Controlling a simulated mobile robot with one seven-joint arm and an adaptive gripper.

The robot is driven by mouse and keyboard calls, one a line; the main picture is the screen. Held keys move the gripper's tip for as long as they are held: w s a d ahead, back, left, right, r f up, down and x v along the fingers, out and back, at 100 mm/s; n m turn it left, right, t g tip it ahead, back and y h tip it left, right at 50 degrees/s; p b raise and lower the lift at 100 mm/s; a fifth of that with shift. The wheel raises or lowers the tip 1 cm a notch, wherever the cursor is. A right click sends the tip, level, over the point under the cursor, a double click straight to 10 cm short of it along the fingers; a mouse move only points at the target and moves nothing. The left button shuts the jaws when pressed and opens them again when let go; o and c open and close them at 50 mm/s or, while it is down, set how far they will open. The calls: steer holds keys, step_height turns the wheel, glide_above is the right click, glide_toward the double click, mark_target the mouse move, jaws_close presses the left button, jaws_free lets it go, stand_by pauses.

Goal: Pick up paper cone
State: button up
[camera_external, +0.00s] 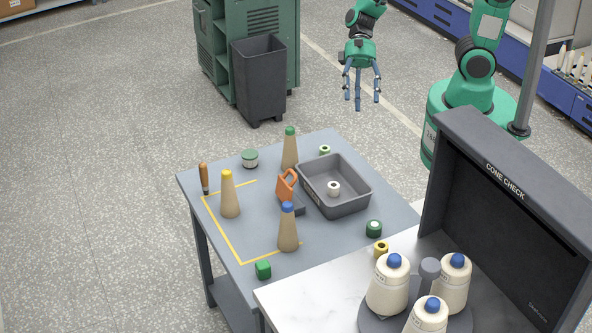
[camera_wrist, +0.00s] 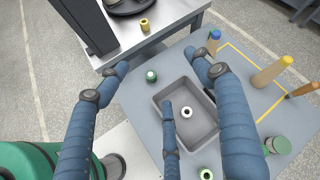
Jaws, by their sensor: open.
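Three tan paper cones stand upright on the grey table: one with a yellow tip (camera_external: 229,195), one with a green tip (camera_external: 290,152) and one with a blue tip (camera_external: 288,230). In the wrist view the yellow-tipped cone (camera_wrist: 269,73) is at right. My gripper (camera_external: 361,98) has blue fingers, spread open and empty, high above and beyond the table's far right side. In the wrist view its fingers (camera_wrist: 160,82) hang over the tray area, touching nothing.
A grey tray (camera_external: 316,201) holding a white spool (camera_external: 334,188) sits at the table's right. A black panel (camera_external: 500,190) rises at right.

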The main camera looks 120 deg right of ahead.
steer(key=w+d+f+m+t+h, duration=0.1)
steer(key=w+d+f+m+t, duration=0.35)
steer(key=d+f+m, duration=0.45)
steer(key=m+t+h, duration=0.4)
steer(key=m+h, duration=0.2)
steer(key=m, duration=0.2)
glide_toward(292, 140)
steer(key=s+d+r, duration=0.1)
steer(key=s+d, duration=0.1)
steer(key=s, duration=0.2)
steer(key=shift+w+d+g, duration=0.15)
steer(key=shift+w+g, duration=0.05)
steer(key=shift+g, duration=0.05)
steer(key=shift+w, duration=0.1)
steer(key=x, duration=0.8)
steer(key=shift+w+b, duration=0.2)
steer(key=shift+b, duration=0.25)
steer(key=shift+a+b+x, duration=0.2)
steer(key=shift+b+x, duration=0.05)
steer(key=shift+x, duration=1.05)
steer(key=shift+a+b+x, duration=0.2)
steer(key=shift+b+x, duration=0.05)
steer(key=shift+x, duration=1.1)
steer(key=shift+s, duration=0.15)
